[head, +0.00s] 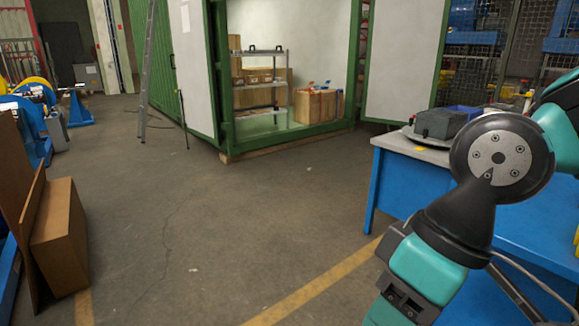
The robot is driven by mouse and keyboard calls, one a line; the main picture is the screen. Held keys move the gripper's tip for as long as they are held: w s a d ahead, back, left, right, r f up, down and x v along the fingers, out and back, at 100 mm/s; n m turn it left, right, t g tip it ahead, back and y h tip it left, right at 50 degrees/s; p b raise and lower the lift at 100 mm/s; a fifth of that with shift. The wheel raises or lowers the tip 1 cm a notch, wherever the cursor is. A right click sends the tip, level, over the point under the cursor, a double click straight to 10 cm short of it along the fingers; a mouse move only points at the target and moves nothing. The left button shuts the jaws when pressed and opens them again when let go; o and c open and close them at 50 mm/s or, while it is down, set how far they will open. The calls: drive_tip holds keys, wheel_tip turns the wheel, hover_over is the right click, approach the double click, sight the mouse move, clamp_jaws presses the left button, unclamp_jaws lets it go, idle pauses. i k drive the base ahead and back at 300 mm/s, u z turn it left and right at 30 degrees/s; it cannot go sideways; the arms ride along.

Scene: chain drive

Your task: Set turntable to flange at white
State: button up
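A flat grey disc that looks like the turntable (412,135) lies at the far left corner of the blue table (395,180). A dark grey block-shaped part (438,124) sits on it. A small yellow mark (420,148) shows on the tabletop at its near edge. I cannot make out a flange or a white mark at this distance. My teal and black arm stands in the right foreground, in front of the table, and hides much of it. My gripper is outside the view.
A blue bin (462,111) stands behind the block. A green container (222,90) with a shelf (262,95) and boxes stands open at the back. Cardboard (58,238) and blue machinery (30,125) line the left. The middle floor (230,220) is clear.

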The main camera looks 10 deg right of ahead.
sight(438, 125)
drive_tip(key=i, duration=3.9)
drive_tip(key=z, duration=2.35)
drive_tip(key=i, duration=1.7)
drive_tip(key=u, duration=0.3)
